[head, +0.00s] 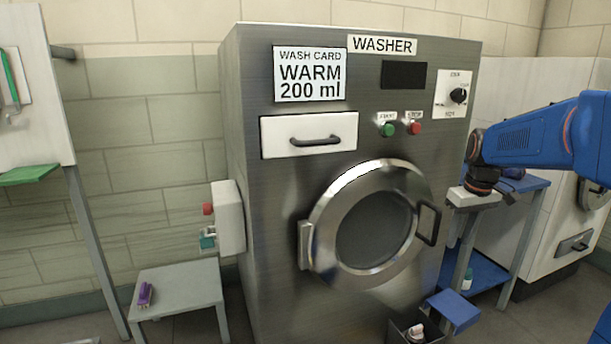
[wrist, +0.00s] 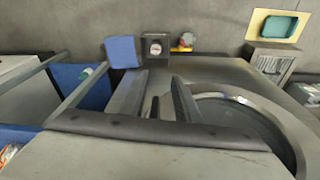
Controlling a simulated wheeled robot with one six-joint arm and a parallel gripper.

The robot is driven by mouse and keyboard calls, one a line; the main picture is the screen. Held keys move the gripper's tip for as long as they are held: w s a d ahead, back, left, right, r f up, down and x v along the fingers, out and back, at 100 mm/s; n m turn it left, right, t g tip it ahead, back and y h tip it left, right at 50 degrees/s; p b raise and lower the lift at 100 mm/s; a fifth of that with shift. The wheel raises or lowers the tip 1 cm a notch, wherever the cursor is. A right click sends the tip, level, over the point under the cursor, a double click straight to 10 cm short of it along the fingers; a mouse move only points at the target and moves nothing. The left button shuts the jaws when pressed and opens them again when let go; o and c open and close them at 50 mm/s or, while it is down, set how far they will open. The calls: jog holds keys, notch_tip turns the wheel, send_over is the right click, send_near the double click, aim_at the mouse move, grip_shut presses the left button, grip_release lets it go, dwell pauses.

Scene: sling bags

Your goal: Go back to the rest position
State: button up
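My gripper (head: 457,236) hangs pointing down at the right side of the washer, near the door handle (head: 429,222). In the wrist view its two grey fingers (wrist: 156,97) are spread apart, with a thin dark bar between them that may be the door handle; I cannot tell if they touch it. The grey steel washer (head: 270,190) has a round door (head: 340,195) that looks closed, and its drawer (head: 285,138) looks shut. The door also shows at the right of the wrist view (wrist: 280,120).
A blue shelf cart (head: 520,185) stands right of the washer. A small grey table (head: 185,285) with a purple item (head: 145,294) is at the left. A white cabinet (head: 570,110) stands behind my arm.

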jog(key=s+a+f+t, duration=0.1)
jog(key=s+a, duration=0.3)
jog(key=s, duration=0.6)
jog(key=s+a+f+m+t, duration=0.1)
jog(key=s+a+f, duration=0.2)
jog(key=s, duration=0.6)
jog(key=s+a+f+m+t, duration=0.1)
jog(key=s+a, duration=0.4)
jog(key=s, duration=0.5)
jog(key=shift+s+f, duration=0.3)
jog(key=shift+f, duration=0.15)
jog(key=shift+a, duration=0.1)
